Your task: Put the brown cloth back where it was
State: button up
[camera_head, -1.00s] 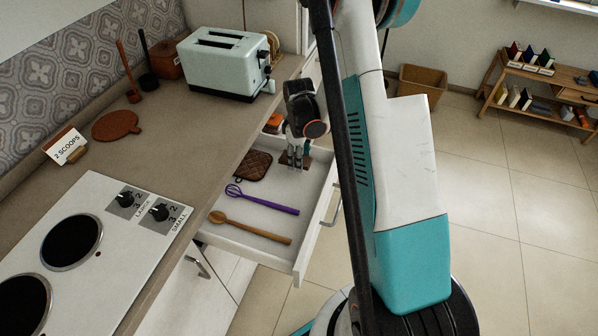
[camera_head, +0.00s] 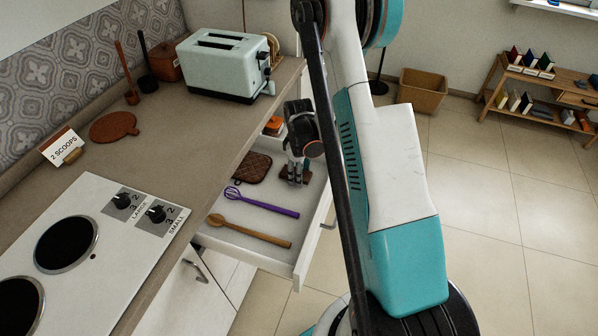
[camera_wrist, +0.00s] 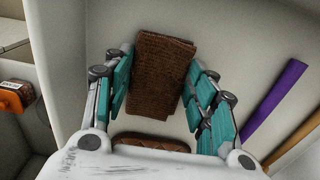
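The brown cloth (camera_head: 306,177) is a small folded dark-brown piece on the white floor of the open drawer (camera_head: 243,237), near its far end. In the wrist view the cloth (camera_wrist: 160,88) lies between my gripper's spread teal-lined fingers. My gripper (camera_head: 296,180) points down over it and hides part of it in the head view. The fingers are apart, one on each side of the cloth, and do not look closed on it. I cannot tell whether they touch the cloth or the drawer floor.
A quilted brown pot holder (camera_head: 252,167), a purple whisk (camera_head: 262,204) and a wooden spoon (camera_head: 250,231) lie in the drawer. The counter (camera_head: 190,135) holds a toaster (camera_head: 230,67) and a stove (camera_head: 95,245) beside the drawer.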

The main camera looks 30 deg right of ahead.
jog(key=shift+o, duration=1.3)
notch_tip(320, 180, up, 12)
jog(key=p, duration=0.4)
jog(key=shift+r, duration=0.15)
jog(key=shift+r, duration=0.1)
